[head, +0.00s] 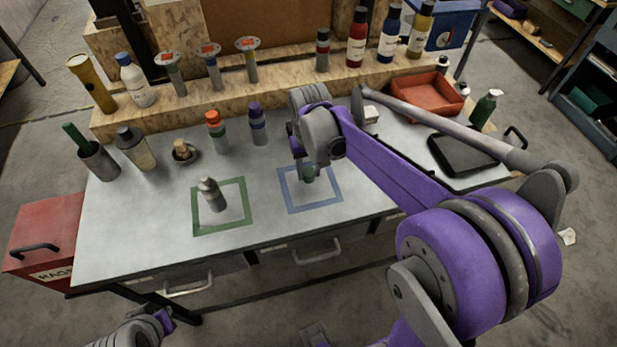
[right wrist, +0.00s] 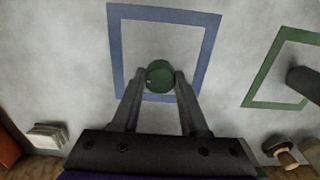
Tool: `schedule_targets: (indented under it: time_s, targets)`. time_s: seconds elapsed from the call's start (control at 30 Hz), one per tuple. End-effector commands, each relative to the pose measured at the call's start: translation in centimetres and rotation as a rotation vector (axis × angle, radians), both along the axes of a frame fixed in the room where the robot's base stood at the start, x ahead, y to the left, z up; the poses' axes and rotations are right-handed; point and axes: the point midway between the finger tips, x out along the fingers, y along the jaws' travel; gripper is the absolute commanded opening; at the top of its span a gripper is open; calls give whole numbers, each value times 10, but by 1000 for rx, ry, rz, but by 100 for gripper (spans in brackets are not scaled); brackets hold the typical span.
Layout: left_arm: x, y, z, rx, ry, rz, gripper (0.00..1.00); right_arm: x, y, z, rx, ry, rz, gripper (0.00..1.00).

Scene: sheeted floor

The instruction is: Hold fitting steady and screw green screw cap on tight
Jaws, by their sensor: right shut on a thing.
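The green screw cap (right wrist: 160,74) is between the fingertips of my right gripper (right wrist: 162,78), which is shut on it. It is over the blue square outline (right wrist: 205,58); I cannot tell whether it touches the table. In the head view the right gripper (head: 306,172) points down there, and the cap (head: 309,174) is partly hidden. The grey fitting (head: 213,196) stands apart, inside the green square outline (head: 236,222), with no gripper on it. Part of my left arm shows at the lower left edge of the head view; its fingers are not seen.
Several bottles line the wooden ledge (head: 290,85). A red tray (head: 425,100) and a black case (head: 462,155) are at right. The table's front left is clear.

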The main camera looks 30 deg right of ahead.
Motion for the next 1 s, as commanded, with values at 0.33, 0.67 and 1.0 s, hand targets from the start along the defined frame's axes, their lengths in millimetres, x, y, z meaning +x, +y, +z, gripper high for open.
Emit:
schedule_targets:
  time_s: [0.33, 0.67, 1.0]
  targets:
    - [3, 0, 11, 0, -6, 0, 0, 0, 0, 15, 0, 0, 0, 0]
    - [6, 0, 23, 0, -12, 0, 0, 0, 0, 30, 0, -1, 0, 0]
    - [13, 0, 42, 0, -25, 0, 0, 1, 0, 57, 0, -1, 0, 0]
